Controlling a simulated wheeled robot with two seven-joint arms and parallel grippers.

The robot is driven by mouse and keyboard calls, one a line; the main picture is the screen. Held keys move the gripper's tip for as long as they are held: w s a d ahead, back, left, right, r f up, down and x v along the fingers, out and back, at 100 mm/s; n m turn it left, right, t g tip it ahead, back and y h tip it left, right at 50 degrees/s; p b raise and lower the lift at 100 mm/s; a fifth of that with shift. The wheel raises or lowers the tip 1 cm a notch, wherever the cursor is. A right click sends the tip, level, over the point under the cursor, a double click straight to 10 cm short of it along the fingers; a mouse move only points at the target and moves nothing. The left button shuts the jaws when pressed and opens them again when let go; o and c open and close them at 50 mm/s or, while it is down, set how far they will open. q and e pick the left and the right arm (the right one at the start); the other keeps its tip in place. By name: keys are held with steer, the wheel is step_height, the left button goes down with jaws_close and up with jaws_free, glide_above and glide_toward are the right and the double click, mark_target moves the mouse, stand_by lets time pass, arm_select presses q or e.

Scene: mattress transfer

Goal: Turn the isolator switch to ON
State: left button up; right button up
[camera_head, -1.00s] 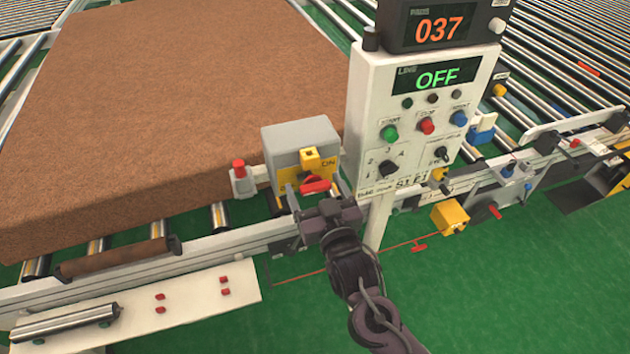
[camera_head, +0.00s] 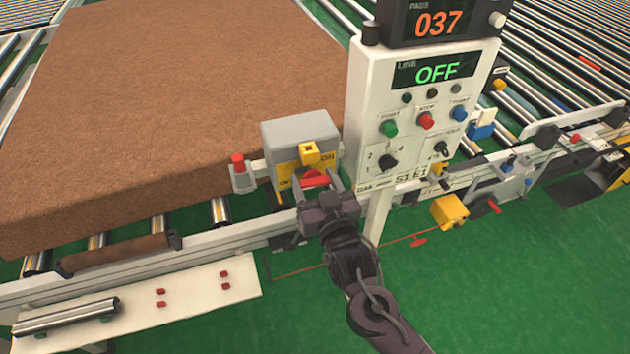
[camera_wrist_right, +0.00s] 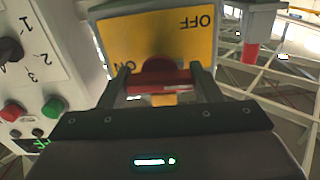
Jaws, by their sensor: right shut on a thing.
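The isolator switch (camera_head: 297,140) is a grey box with a yellow front plate, mounted on the conveyor's near side rail. Its red handle (camera_head: 316,181) lies roughly level across the plate in the head view. In the right wrist view the yellow plate (camera_wrist_right: 150,35) appears upside down, with OFF at upper right and ON at lower left, partly covered. My right gripper (camera_head: 315,184) is shut on the red handle (camera_wrist_right: 160,76), one finger on each side of it. My left gripper is out of view.
A control panel (camera_head: 420,110) stands just right of the switch; its display (camera_head: 437,73) reads OFF. A brown mattress (camera_head: 170,110) lies on the rollers behind and left. A red-topped post (camera_head: 239,170) stands left of the switch. Green floor (camera_head: 500,290) is clear at front right.

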steer(key=m, duration=0.3)
steer(key=shift+b, duration=0.3)
steer(key=shift+m, duration=1.7)
steer(key=o, duration=1)
